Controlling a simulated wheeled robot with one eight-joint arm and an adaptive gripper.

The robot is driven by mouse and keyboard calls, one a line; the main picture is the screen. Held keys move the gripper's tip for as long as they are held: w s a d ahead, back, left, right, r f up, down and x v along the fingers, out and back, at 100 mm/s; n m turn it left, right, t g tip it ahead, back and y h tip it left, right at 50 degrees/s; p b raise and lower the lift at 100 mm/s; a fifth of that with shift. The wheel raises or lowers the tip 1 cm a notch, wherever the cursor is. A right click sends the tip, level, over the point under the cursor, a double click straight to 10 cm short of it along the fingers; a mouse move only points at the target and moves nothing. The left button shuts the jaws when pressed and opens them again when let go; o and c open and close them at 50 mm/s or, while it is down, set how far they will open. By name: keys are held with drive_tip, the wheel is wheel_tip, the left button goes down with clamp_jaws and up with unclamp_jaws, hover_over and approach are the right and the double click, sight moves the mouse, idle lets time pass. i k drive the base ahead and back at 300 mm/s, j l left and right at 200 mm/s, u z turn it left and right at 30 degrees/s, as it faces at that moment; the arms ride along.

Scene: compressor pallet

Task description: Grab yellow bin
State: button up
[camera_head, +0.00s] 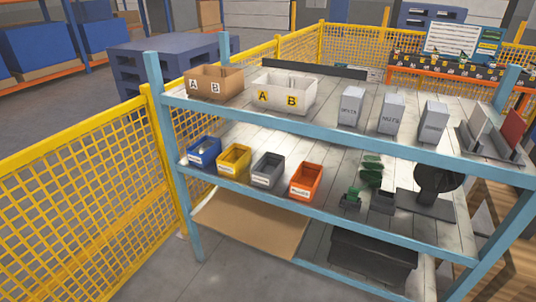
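The yellow bin (234,160) is a small open-topped box with a white label on its front. It sits on the middle level of the blue-framed shelf, toward the left. A blue bin (204,152) stands just to its left and a grey bin (266,170) just to its right. An orange-red bin (306,180) stands further right in the same row. The yellow bin looks upright, and its inside is too small to make out. My gripper is not in view.
The shelf's blue front rail (330,133) runs above the bins. The top level holds a brown box (214,82), a white box (284,92) and several grey cartons. Green parts (371,170) and a black stand (434,185) are right of the bins. Yellow mesh fencing (75,185) borders the left.

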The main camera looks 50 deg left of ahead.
sight(235, 160)
drive_tip(key=u, duration=2.25)
drive_tip(key=i+j, duration=0.15)
drive_tip(key=j, duration=0.2)
drive_tip(key=i+j, duration=0.2)
drive_tip(key=j, duration=0.15)
drive_tip(key=i+j, duration=0.15)
drive_tip(key=j, duration=0.2)
drive_tip(key=i+j, duration=0.2)
drive_tip(key=j, duration=0.2)
drive_tip(key=j+z, duration=0.15)
drive_tip(key=z, duration=0.25)
drive_tip(key=j+z, duration=0.15)
drive_tip(key=z, duration=0.25)
drive_tip(key=j+z, duration=0.15)
drive_tip(key=z, duration=0.3)
drive_tip(key=i, duration=0.1)
